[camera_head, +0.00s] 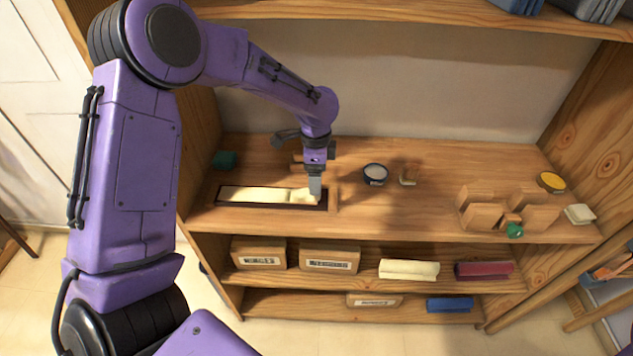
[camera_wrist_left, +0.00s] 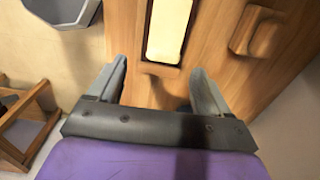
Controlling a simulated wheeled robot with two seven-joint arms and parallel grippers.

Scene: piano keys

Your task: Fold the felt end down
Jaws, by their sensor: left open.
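A cream felt strip (camera_head: 255,194) lies in a dark-rimmed tray (camera_head: 225,203) on the left part of the shelf top. Its right end looks slightly raised or bunched beside my left gripper (camera_head: 314,197), which points down at that end; I cannot tell whether they touch. In the left wrist view the felt (camera_wrist_left: 167,28) shows at the top, beyond the fingertips. The fingers of my left gripper (camera_wrist_left: 160,82) stand wide apart with only wood between them. My right gripper is out of view.
A dark round tin (camera_head: 375,174) and a small tan piece (camera_head: 407,178) stand right of the gripper. Wooden blocks (camera_head: 482,214) and a green item (camera_head: 515,231) sit farther right. The front middle shelf top is clear.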

